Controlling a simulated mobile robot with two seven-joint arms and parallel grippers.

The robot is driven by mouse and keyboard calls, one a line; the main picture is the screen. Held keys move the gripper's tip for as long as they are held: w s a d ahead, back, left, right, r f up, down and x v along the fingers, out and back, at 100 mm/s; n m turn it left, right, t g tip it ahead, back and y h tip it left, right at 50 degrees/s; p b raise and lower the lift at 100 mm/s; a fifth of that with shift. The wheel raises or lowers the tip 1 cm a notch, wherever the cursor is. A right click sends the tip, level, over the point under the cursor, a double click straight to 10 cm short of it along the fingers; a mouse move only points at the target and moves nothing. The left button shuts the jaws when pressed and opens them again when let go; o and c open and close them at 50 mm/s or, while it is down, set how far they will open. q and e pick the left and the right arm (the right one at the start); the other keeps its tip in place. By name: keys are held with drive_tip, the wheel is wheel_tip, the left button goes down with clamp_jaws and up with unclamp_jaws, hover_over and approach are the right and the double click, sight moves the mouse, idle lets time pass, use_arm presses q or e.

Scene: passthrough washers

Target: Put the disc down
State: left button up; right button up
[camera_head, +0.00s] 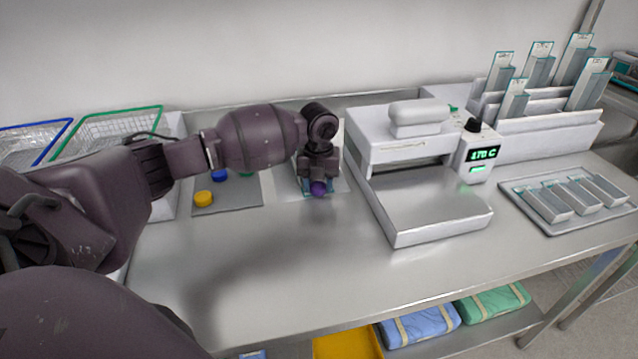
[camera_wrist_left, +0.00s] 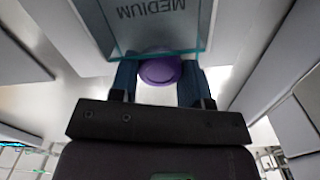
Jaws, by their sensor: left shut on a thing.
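A purple disc (camera_head: 318,188) is held at the tips of my left gripper (camera_head: 318,178). In the left wrist view the purple disc (camera_wrist_left: 160,69) sits between the two fingers of the shut left gripper (camera_wrist_left: 160,82). Right by the disc is a teal-edged clear panel (camera_wrist_left: 165,52) over a grey surface with the word MEDIUM. I cannot tell whether the disc touches it. In the head view the gripper hides most of this place. My right gripper is not in view.
A grey mat (camera_head: 235,198) with a yellow disc (camera_head: 204,199), a blue disc (camera_head: 219,175) and a partly hidden green one lies to the left. A white press reading 170 C (camera_head: 483,153) stands to the right. The steel table (camera_head: 290,260) is clear in front.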

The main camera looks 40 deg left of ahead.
sight(318, 186)
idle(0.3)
use_arm(q)
drive_tip(key=o, duration=0.6)
wheel_tip(318, 186, up, 12)
drive_tip(key=shift+r+p, duration=0.1)
drive_tip(key=shift+p, duration=0.65)
